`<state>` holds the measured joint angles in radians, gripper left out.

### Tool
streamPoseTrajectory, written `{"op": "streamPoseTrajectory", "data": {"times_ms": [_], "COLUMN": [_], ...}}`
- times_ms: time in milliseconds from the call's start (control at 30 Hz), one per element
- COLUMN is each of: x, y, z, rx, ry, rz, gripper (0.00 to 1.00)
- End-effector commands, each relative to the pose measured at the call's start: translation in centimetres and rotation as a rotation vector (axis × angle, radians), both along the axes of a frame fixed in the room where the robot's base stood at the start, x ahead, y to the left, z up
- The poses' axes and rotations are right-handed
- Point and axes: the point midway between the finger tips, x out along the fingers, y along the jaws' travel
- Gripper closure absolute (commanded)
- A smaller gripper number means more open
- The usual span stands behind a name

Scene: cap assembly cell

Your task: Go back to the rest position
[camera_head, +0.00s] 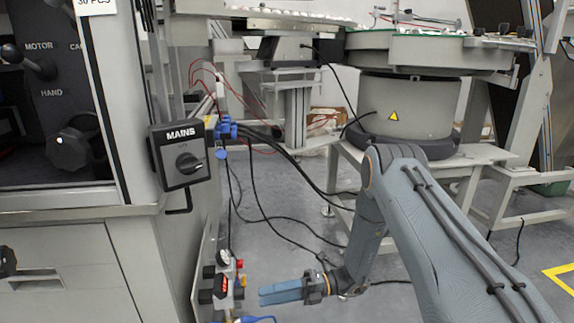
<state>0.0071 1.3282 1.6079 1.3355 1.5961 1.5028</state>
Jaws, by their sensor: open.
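My gripper (264,293) is in the lower middle of the head view, at the end of my grey arm. Its blue fingers point left and are seen from the side, one nearly behind the other. The jaws are open, and nothing shows between them. The fingertips are a little to the right of a small valve unit (222,284) with red and yellow parts on the cabinet's side. I cannot tell how far apart they are in depth.
A grey cabinet with a MAINS switch box (180,155) stands at the left. A round feeder (405,105) on a metal stand (345,172) is behind my arm. Black cables (262,205) hang down between them. Grey floor (290,245) shows around the gripper.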

Motion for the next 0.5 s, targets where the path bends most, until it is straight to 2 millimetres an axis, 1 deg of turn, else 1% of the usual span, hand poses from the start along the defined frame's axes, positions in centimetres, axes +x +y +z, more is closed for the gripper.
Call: {"op": "streamPoseTrajectory", "data": {"times_ms": [33, 167, 267, 367, 500], "x": [-0.4, -1.7, -3.0, -4.8, -8.0], "y": [0.0, -0.3, -0.7, -1.5, -3.3], "z": [1.3, 3.9, 6.4, 9.9, 15.5], "rx": [-0.011, -0.045, -0.078, -0.117, -0.174], "ry": [-0.028, -0.115, -0.201, -0.32, -0.532], "rz": [0.016, 0.065, 0.118, 0.19, 0.331], "gripper": [0.57, 0.57, 0.57, 0.57, 0.57]}}
